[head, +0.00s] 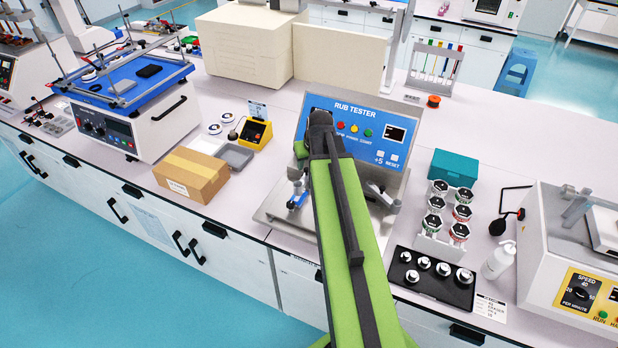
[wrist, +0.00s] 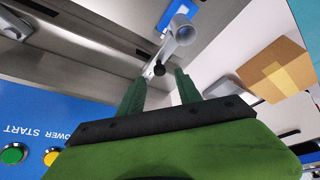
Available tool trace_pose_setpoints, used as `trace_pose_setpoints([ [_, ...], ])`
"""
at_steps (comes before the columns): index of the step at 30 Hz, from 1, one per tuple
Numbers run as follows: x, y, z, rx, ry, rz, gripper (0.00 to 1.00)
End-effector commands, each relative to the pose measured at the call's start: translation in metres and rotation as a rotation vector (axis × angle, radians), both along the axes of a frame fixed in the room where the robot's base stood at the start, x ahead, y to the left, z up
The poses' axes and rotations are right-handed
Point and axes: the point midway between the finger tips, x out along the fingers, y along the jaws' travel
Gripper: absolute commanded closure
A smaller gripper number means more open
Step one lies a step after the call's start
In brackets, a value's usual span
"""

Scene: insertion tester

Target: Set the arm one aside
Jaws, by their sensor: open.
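The rub tester (head: 382,108) has a blue upright panel with coloured buttons and a metal base. A metal rubbing arm with a blue part (head: 297,199) is at the left of its base, and another metal arm (head: 383,196) is at the right. In the wrist view, a grey metal arm with a round cylindrical piece (wrist: 181,33) and a small black knob (wrist: 158,69) lies just beyond my gripper (wrist: 158,82). The two green fingers are apart with nothing held between them; whether they touch the knob is unclear. My forearm hides the tester's middle and my fingers in the head view.
A cardboard box (head: 191,174) and a grey tray (head: 235,156) stand left of the tester. To the right are a black tray of weights (head: 425,287), a rack of jars (head: 438,246), a teal box (head: 455,167) and a bottle (head: 498,260). Bench between box and tester is mostly clear.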

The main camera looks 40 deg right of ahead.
Motion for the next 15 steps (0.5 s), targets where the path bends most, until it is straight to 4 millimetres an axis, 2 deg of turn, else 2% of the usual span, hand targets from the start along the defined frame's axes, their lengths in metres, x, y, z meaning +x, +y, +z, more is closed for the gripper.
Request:
trace_pose_setpoints([
  [1, 0.006, -0.002, -0.02, 0.0, 0.0, 0.001, 0.59],
  [4, 0.011, -0.003, -0.03, 0.0, 0.0, 0.001, 0.59],
  [14, 0.013, -0.002, -0.03, 0.001, 0.0, 0.001, 0.59],
  [15, 0.013, -0.002, -0.03, 0.001, 0.0, 0.001, 0.64],
])
